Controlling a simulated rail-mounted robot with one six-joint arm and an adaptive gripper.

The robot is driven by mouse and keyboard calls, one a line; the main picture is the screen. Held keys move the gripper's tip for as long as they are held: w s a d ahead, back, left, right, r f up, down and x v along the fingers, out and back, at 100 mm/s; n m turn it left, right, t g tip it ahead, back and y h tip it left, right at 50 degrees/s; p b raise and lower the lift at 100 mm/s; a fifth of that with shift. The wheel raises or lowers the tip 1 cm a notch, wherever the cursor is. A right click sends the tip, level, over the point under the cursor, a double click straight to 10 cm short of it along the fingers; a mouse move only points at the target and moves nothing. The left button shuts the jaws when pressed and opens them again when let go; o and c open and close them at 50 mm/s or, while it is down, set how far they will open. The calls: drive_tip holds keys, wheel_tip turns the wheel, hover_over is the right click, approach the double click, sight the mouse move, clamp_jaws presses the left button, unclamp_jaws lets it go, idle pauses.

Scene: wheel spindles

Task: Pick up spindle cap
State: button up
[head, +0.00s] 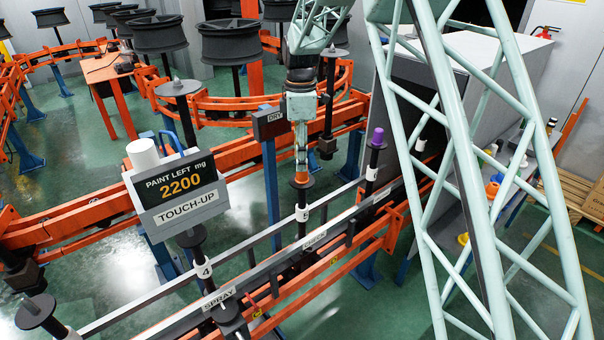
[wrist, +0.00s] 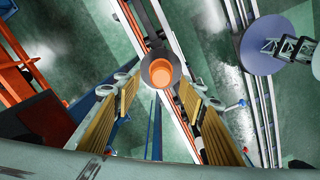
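The orange spindle cap (wrist: 160,73) sits on top of a dark spindle in the wrist view, with a dark disc (wrist: 152,62) around its base. In the head view the cap (head: 301,178) is on the spindle marked 5, just below my gripper (head: 301,167). In the wrist view my gripper (wrist: 159,82) is open, with one ribbed finger on each side of the cap's line. I see gaps between the fingers and the cap. A purple cap (head: 377,137) tops the spindle to the right.
A TOUCH-UP sign (head: 175,187) reads paint left 2200 mg. A DRY sign (head: 270,123) stands left of my gripper. Orange conveyor rails (head: 90,207) and black wheels (head: 231,42) on spindles fill the back. A grey booth (head: 470,75) stands right.

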drive_tip(key=shift+f, duration=0.3)
drive_tip(key=shift+f, duration=0.15)
drive_tip(key=shift+a+f, duration=0.1)
drive_tip(key=shift+f, duration=2.35)
drive_tip(key=c, duration=0.9)
